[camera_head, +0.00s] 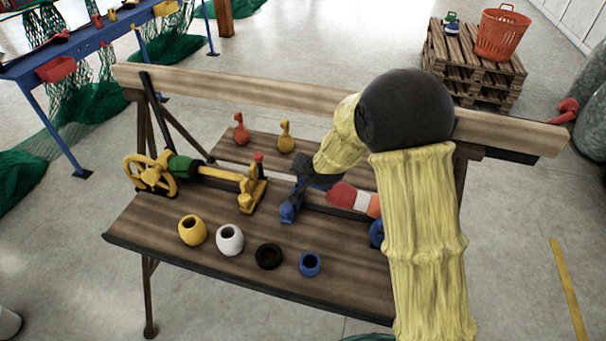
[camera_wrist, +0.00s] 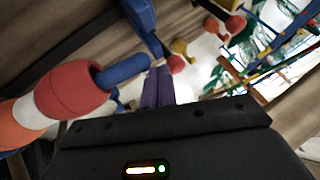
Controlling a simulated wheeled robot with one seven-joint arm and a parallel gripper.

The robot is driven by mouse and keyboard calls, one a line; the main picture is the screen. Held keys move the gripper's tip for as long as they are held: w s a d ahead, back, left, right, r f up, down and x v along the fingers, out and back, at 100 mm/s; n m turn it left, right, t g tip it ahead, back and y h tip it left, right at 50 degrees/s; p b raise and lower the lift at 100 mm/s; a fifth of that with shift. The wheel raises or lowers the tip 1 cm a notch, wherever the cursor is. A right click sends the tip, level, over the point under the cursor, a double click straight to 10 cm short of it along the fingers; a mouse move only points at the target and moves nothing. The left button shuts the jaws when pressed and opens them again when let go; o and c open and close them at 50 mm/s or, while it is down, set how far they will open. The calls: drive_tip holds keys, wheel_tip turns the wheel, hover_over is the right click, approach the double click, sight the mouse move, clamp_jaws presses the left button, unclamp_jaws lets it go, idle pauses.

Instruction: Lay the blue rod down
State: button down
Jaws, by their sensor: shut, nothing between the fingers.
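In the wrist view a short blue rod (camera_wrist: 122,70) sticks out of the red end of a red, white and orange float (camera_wrist: 62,92). Its free end points towards my gripper (camera_wrist: 158,78), whose purplish fingers are together and empty, just beside the rod. In the head view the float (camera_head: 350,198) lies along the bench, partly behind my yellow-sleeved arm. My gripper (camera_head: 300,186) is left of the float's red end, low over the bench. Blue parts (camera_head: 289,210) show just below it; I cannot tell there which belong to the rod.
The wooden bench (camera_head: 200,270) carries yellow (camera_head: 192,230), white (camera_head: 230,240), black (camera_head: 268,256) and blue (camera_head: 310,264) pots along its front. A yellow handwheel device (camera_head: 150,173) stands left. Red (camera_head: 241,133) and yellow (camera_head: 286,138) weights stand behind. A raised plank (camera_head: 240,88) runs along the back.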

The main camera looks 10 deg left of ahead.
drive_tip(key=shift+a+f+b, duration=0.2)
drive_tip(key=shift+f+b, duration=0.15)
drive_tip(key=shift+f, duration=0.45)
drive_tip(key=shift+r, duration=0.15)
drive_tip(key=r+p, duration=0.1)
drive_tip(key=r, duration=0.1)
drive_tip(key=w+r+p, duration=0.1)
drive_tip(key=r+p, duration=0.1)
drive_tip(key=shift+a, duration=0.1)
drive_tip(key=s+a+r, duration=0.1)
drive_tip(key=s+r, duration=0.4)
drive_tip(key=r, duration=0.3)
drive_tip(key=shift+s+a+b, duration=0.15)
drive_tip(key=shift+s+b, duration=0.15)
drive_tip(key=shift+b, duration=0.1)
